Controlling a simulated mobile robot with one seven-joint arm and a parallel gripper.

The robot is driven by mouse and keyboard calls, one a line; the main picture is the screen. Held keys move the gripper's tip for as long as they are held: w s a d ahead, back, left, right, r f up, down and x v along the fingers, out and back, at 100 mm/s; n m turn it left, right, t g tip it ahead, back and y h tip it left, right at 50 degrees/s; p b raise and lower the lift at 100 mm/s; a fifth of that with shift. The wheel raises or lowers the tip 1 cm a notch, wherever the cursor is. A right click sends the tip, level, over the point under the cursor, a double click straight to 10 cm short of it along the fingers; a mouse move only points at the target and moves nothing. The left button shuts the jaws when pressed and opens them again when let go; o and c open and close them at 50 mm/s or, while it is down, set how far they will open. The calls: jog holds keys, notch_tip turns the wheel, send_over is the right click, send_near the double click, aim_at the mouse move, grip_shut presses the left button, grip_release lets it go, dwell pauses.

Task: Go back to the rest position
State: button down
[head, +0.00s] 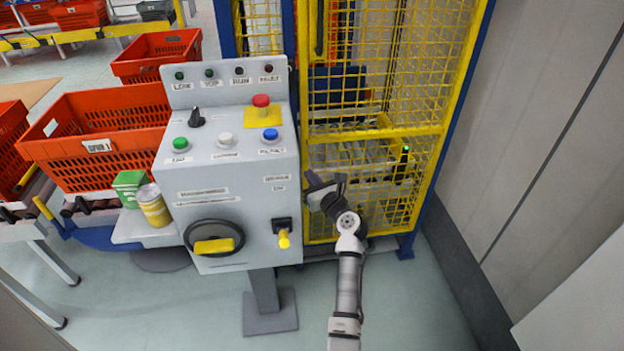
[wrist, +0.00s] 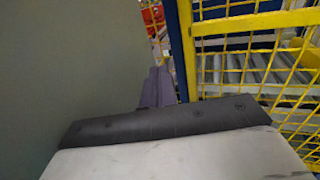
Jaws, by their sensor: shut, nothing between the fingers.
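My gripper (head: 314,185) is in the middle of the head view, beside the right edge of the grey control panel (head: 235,200) and in front of the yellow mesh fence (head: 375,90). It is shut and empty. My arm reaches up to it from the bottom edge. In the wrist view the dark fingers (wrist: 157,88) show close together beyond the gripper's body, with a grey surface filling the left side. I cannot tell whether the gripper touches the panel.
The panel carries a red button (head: 261,101), a black wheel with a yellow handle (head: 213,246) and a yellow-tipped switch (head: 284,240). Orange totes (head: 90,160) stand left. Floor is clear lower right.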

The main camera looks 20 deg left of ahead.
jog(key=shift+s+d, duration=0.2)
jog(key=shift+s, duration=0.1)
